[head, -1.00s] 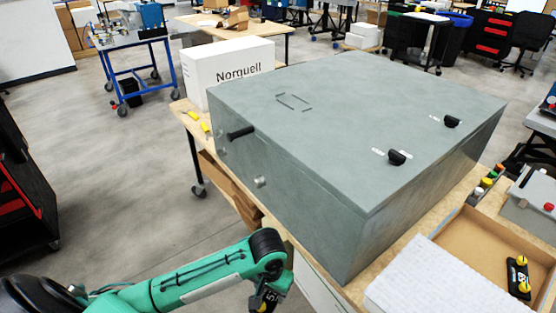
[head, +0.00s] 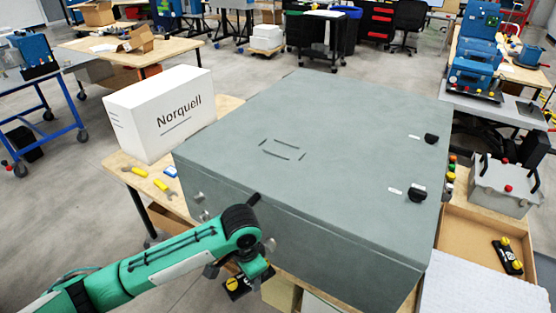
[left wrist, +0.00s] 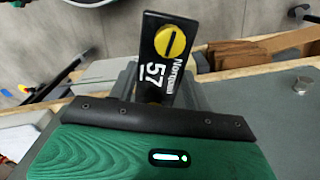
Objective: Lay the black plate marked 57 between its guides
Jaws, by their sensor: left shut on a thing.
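The black plate marked 57 (left wrist: 150,68), with a yellow round knob, is held in my left gripper in the left wrist view. In the head view the plate (head: 233,289) hangs below the wrist, beside the near side of the big grey cabinet and lower than its top. My left gripper (head: 246,275) is shut on it; the fingertips are mostly hidden. Thin dark bracket-like guides (head: 283,149) outline a small rectangle on the cabinet top (head: 340,120), up and to the right of the gripper; the space between them is empty. My right gripper is not in view.
A second black plate with yellow knobs (head: 507,257) lies in a cardboard tray (head: 465,232) at right. Two black knobs (head: 417,194) stand on the cabinet's right part. A white Norquell box (head: 160,112) stands behind left. The cabinet top around the guides is clear.

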